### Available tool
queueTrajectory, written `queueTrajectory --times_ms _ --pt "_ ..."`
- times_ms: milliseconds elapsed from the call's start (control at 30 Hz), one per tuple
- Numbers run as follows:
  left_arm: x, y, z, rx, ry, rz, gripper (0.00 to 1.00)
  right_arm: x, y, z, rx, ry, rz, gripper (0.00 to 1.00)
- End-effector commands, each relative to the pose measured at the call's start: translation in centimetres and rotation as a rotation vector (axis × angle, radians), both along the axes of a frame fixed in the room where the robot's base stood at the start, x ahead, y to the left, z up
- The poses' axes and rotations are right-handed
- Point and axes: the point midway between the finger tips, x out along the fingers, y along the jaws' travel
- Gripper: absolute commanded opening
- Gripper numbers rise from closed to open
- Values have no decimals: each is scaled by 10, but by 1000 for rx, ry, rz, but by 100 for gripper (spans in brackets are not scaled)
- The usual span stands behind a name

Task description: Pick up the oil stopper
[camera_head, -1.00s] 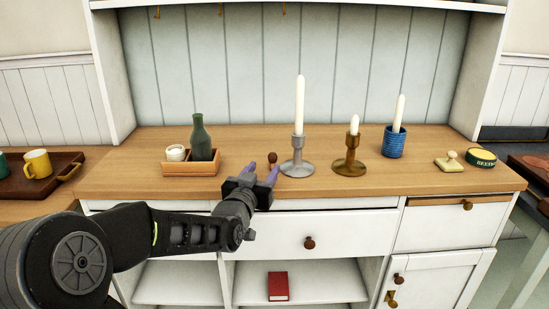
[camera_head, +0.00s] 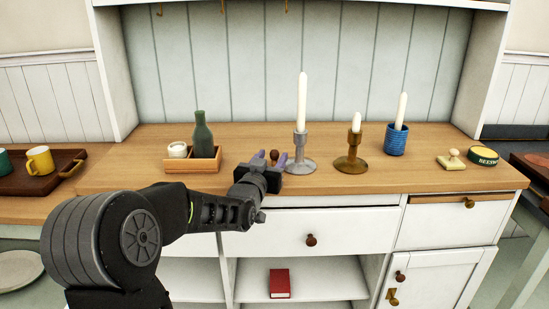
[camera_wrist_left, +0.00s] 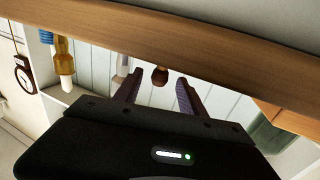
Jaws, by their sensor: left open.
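The oil stopper (camera_head: 274,154), a small dark brown knob, stands on the wooden counter near its front edge, left of the grey candlestick. My left gripper (camera_head: 272,158) is open, its two purple fingers pointing at the stopper from the front, one on each side of it. In the left wrist view the stopper (camera_wrist_left: 160,75) shows between the tips of the open left gripper (camera_wrist_left: 159,86). I cannot tell how deep it sits between the fingers. Its lower part is hidden in the head view. My right gripper is not in view.
The grey candlestick (camera_head: 299,165) with a tall candle stands close on the right of the fingers. A brass candlestick (camera_head: 351,165) and a blue cup (camera_head: 396,142) are further right. A wooden tray (camera_head: 190,167) holds a green bottle (camera_head: 202,134) and a white jar (camera_head: 177,150) on the left.

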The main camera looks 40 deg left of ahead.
Motion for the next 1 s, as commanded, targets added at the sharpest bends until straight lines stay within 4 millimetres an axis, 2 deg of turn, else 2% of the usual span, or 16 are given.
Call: queueTrajectory --times_ms 100,200,800,1000 --pt "17 5 0 4 1 0 48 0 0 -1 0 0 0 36" --pt "26 8 0 3 1 -1 48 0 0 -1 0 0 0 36" --pt "26 8 1 1 -1 0 48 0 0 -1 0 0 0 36" --pt "26 8 1 1 -1 0 33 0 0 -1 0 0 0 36"
